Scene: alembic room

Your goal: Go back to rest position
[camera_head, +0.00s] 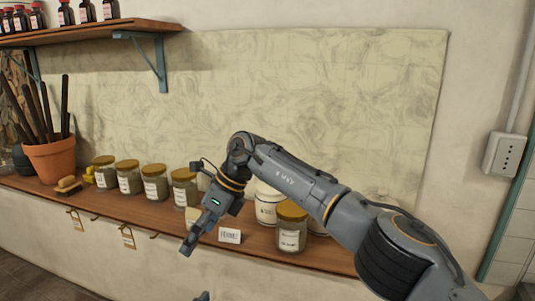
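My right arm comes in from the right and bends down over the wooden shelf. Its gripper (190,243) points down and to the left, in front of the shelf's front edge. Its fingers overlap in this view, so I cannot tell whether they are open or shut. I see nothing held in it. A small grey tip (202,296) shows at the bottom edge; it may be part of my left gripper. The rest of my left arm is out of view.
The wooden shelf (110,207) holds several labelled jars (155,183), a white container (267,206), a small card (229,236) and a terracotta pot (52,160) with dark sticks. A jar (292,228) stands close to my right forearm. An upper shelf (90,31) holds bottles.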

